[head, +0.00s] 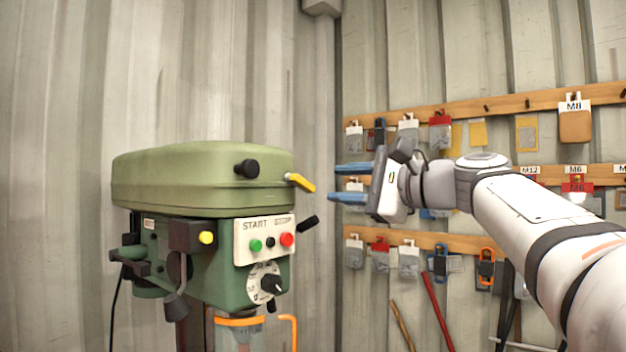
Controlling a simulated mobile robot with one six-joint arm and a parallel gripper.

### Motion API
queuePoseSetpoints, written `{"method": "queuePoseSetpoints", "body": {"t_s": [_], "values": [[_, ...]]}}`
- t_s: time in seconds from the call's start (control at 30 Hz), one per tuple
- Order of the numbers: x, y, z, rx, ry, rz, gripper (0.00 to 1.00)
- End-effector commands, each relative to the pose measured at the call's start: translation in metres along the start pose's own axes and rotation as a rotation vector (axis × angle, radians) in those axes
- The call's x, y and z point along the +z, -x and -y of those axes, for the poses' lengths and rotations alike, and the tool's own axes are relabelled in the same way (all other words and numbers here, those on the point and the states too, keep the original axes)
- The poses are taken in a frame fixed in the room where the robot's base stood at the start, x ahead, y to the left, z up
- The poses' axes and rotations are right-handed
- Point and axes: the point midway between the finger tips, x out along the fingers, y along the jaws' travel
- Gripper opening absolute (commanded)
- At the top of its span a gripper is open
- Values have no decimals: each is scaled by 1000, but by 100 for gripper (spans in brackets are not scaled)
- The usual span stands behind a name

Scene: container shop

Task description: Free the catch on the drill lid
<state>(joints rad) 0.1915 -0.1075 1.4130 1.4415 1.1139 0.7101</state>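A green drill press stands at the left in the head view, with a rounded green lid (200,180) on top that looks closed. A yellow catch lever (300,182) sticks out at the lid's right front edge and slants down to the right. A black knob (247,168) sits on the lid's front. My gripper (332,183) is to the right of the yellow catch, with its blue fingers pointing left. The fingers are apart with nothing between them, and a small gap shows between them and the catch.
A start/stop panel (265,240) with green and red buttons sits below the lid. A black handle (308,223) juts out right of it, below my fingers. Wooden rails (500,104) with hanging packets line the right wall. The space above the lid is clear.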

Motion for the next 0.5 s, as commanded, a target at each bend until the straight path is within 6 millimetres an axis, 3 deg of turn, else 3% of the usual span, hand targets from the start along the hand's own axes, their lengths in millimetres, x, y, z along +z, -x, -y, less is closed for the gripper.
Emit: {"method": "queuePoseSetpoints", "body": {"t_s": [0.3,0.5], "values": [[1,-51,0,4,0,2,35],[0,-64,-2,4,1,0,35]]}}
